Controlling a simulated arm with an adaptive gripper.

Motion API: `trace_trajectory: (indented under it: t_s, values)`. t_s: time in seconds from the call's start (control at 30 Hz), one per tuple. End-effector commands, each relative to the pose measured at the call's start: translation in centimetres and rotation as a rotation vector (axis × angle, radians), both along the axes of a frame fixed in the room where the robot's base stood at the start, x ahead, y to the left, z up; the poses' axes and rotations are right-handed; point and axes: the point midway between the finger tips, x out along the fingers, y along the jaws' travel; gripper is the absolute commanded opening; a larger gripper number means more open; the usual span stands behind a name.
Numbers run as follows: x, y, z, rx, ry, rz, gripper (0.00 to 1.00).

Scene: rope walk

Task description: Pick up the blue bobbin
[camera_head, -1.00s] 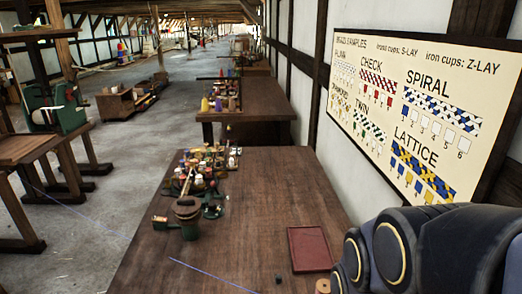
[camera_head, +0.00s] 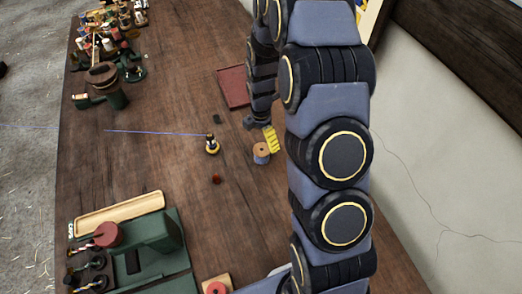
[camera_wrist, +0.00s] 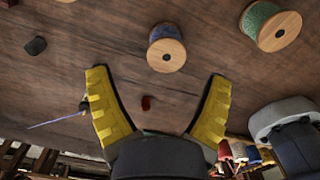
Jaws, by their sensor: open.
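The blue bobbin (camera_head: 261,154) stands on the wooden table, with pale wooden flanges and blue thread around its core. In the wrist view the blue bobbin (camera_wrist: 167,50) lies ahead of my fingertips, between their lines, not gripped. My gripper (camera_head: 271,139) has yellow ridged fingers and is close to the bobbin at its upper right in the head view. In the wrist view my gripper (camera_wrist: 159,76) is open and empty, its fingers wide apart. My arm covers part of the table to the right of the bobbin.
A green bobbin (camera_wrist: 268,25) is right of the blue one in the wrist view. A red tray (camera_head: 232,87), a small dark block (camera_head: 216,119), a black-and-brass piece (camera_head: 212,145) and a small red piece (camera_head: 216,179) are nearby. A green machine (camera_head: 150,255) stands front left. Mid-left table is mostly clear.

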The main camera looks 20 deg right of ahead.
Motion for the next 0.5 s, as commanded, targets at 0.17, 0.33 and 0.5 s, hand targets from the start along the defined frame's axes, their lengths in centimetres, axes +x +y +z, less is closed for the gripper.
trace_trajectory:
  t_s: [0.17, 0.33, 0.5]
  values:
    - [-0.2, 0.0, -2.0, 0.001, 0.004, 0.0, 0.8]
    - [-0.9, 0.1, -4.2, 0.001, 0.008, -0.002, 0.8]
    - [-1.0, 0.2, -6.4, 0.001, 0.004, -0.002, 0.8]
